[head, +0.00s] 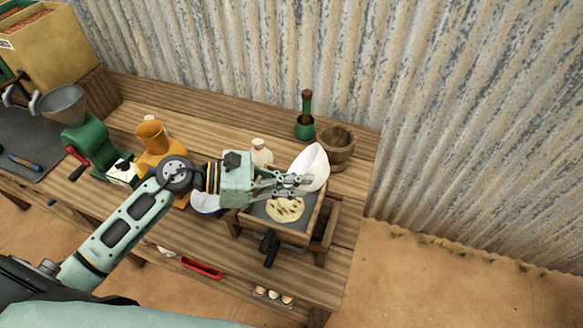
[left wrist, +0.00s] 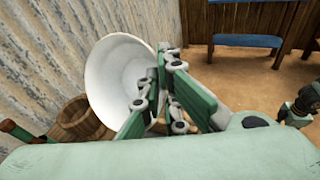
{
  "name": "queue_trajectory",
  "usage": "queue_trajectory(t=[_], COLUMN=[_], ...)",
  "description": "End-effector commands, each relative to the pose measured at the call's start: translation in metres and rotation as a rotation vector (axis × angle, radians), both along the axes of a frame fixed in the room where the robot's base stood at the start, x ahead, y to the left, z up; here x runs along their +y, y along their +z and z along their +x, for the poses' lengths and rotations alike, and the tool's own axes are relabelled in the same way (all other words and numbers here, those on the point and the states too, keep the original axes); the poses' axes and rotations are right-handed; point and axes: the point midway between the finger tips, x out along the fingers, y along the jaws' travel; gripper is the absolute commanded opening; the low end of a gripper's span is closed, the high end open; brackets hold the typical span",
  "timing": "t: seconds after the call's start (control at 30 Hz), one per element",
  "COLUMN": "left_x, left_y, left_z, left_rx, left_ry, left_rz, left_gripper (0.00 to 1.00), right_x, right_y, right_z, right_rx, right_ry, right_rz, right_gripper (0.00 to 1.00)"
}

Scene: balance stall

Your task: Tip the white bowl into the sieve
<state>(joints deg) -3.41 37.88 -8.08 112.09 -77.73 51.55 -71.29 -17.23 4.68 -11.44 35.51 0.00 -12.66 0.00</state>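The white bowl (head: 311,165) is tilted steeply on its side above the sieve in the head view. It also shows in the left wrist view (left wrist: 112,75), with its pale inside facing the camera. My left gripper (head: 304,184) is shut on the bowl's rim; its green fingers (left wrist: 150,100) meet at the rim's right side in the wrist view. The square wooden sieve (head: 236,220) has a dark mesh with a pale, lumpy heap (head: 285,209) on it, below the gripper. The bowl's inside is mostly hidden in the head view.
A white bottle (head: 261,152) stands behind my gripper. A green grinder (head: 90,145) and an orange device (head: 152,138) stand at the left. The corrugated wall (head: 330,50) bounds the back.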

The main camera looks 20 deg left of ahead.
Motion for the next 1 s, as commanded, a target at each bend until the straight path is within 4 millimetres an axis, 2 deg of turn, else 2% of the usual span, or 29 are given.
queue_trajectory(t=[0.03, 0.27, 0.37, 1.0], left_x=[-0.002, -0.009, -0.012, -0.036], left_y=[0.007, 0.004, -0.008, -0.049], left_z=[0.0, 0.0, -0.001, -0.001], left_rx=[-0.003, -0.008, -0.015, -0.033], left_ry=[-0.002, -0.001, -0.006, -0.004], left_rz=[0.032, 0.159, 0.245, 0.802], left_gripper=[0.0, 0.0, 0.0, 0.0], right_x=[0.0, 0.0, 0.0, 0.002], right_y=[0.013, 0.041, 0.035, 0.032], right_z=[0.0, 0.0, 0.0, 0.0], right_rx=[0.0, 0.0, -0.001, -0.002], right_ry=[0.0, 0.0, 0.0, 0.0], right_rz=[0.0, 0.0, 0.0, 0.002], right_gripper=[0.44, 0.44, 0.44, 0.44])
